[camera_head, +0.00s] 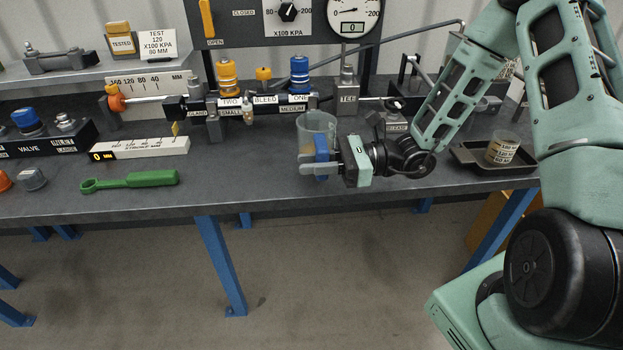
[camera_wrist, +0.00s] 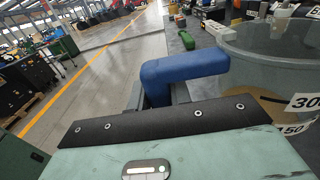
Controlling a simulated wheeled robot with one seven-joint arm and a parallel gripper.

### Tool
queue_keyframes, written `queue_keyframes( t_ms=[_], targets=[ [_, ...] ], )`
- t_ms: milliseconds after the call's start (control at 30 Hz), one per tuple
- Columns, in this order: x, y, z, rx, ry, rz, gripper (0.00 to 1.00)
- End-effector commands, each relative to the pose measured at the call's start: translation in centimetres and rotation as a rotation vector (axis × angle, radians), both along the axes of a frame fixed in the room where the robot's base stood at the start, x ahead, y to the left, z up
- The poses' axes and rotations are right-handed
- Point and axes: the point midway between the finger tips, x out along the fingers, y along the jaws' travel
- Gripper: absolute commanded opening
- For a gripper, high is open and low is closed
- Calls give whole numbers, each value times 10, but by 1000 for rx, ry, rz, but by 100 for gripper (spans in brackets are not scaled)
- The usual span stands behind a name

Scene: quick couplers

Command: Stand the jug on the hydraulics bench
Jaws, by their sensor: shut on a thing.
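The jug (camera_head: 317,124) is a clear vessel with a blue handle (camera_head: 321,147). It is upright or nearly so, over the front part of the dark hydraulics bench (camera_head: 260,189). My gripper (camera_head: 318,166) is shut on the blue handle. In the wrist view the handle (camera_wrist: 185,72) sits between my fingers, and the jug wall (camera_wrist: 270,62) with its number labels is at the right. Something tan shows low in the jug. My gripper hides part of the jug's base, so I cannot tell whether it touches the bench.
A green wrench (camera_head: 130,181) lies on the bench at left. The coupler rig (camera_head: 250,104) stands behind the jug. A black tray (camera_head: 470,157) at right holds a labelled clear beaker (camera_head: 502,149). The bench top between wrench and jug is bare.

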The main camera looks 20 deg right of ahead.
Motion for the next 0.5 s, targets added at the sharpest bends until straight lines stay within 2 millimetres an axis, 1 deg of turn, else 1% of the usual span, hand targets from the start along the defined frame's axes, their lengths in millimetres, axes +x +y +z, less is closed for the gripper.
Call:
queue_keyframes(
  t_ms=[67, 200, 300, 500],
  targets=[
    [0, 0, -8, 1, 0, 0, 0],
    [0, 1, -29, 2, 2, 1, 0],
    [0, 1, -40, 1, 0, 0, 0],
    [0, 0, -43, 0, -2, 0, 0]
  ],
)
